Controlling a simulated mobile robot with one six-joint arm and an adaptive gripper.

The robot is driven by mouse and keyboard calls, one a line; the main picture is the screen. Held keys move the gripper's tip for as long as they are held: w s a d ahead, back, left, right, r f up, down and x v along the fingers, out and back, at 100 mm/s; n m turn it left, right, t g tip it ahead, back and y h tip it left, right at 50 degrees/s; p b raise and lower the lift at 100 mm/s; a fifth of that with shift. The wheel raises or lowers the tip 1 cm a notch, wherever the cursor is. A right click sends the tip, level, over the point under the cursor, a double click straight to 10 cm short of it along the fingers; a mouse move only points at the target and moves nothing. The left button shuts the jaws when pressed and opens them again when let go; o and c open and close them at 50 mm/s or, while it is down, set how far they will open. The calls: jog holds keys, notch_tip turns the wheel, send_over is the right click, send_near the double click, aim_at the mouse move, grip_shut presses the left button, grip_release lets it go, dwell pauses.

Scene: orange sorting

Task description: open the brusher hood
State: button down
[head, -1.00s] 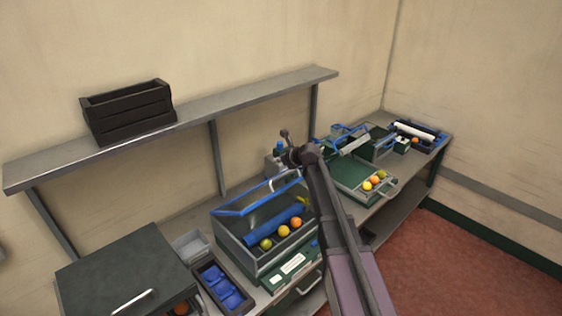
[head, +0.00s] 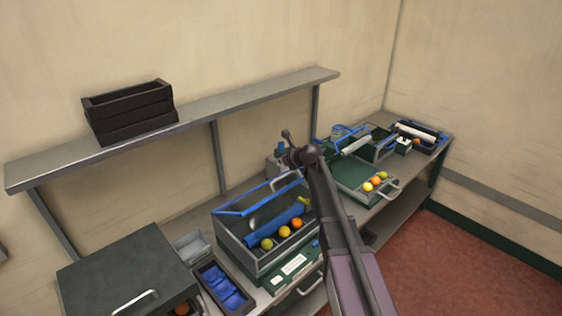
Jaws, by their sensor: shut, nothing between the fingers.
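The brusher (head: 256,256) is a grey and green box on the bench, with a blue roller (head: 290,217) inside. Its clear hood with a blue frame (head: 228,213) stands over the box, and a pale curved handle (head: 284,179) shows at its upper edge. How far the hood is raised is hard to tell. My arm comes up from the bottom, right of the brusher. My gripper (head: 287,136) appears as a small dark narrow end, shut and empty. In the picture it is above the handle; contact is not visible. My arm covers the brusher's right side.
Several fruits (head: 284,231) sit at the brusher's front. A green tray with fruits (head: 352,174) lies to the right. A dark-lidded box (head: 125,265) and a blue-lined bin (head: 222,290) stand to the left. A shelf (head: 240,95) with a black crate (head: 130,115) runs above.

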dwell(0.3)
jog(key=s+d, duration=0.1)
jog(key=s+d+f+b, duration=0.1)
jog(key=s, duration=0.1)
jog(key=shift+s+d+f, duration=0.15)
jog(key=shift+s+d, duration=0.05)
jog(key=shift+d, duration=0.15)
jog(key=f+p+v, duration=0.1)
jog(key=p+v, duration=0.2)
jog(key=v, duration=0.6)
jog(key=shift+s+d+p, duration=0.35)
jog(key=shift+s+p, duration=0.05)
jog(key=s+d+f+t+y+b, duration=0.1)
jog(key=s+d+f+b, duration=0.3)
jog(key=b, duration=0.4)
jog(key=shift+s+f, duration=0.35)
jog(key=shift+f, duration=0.55)
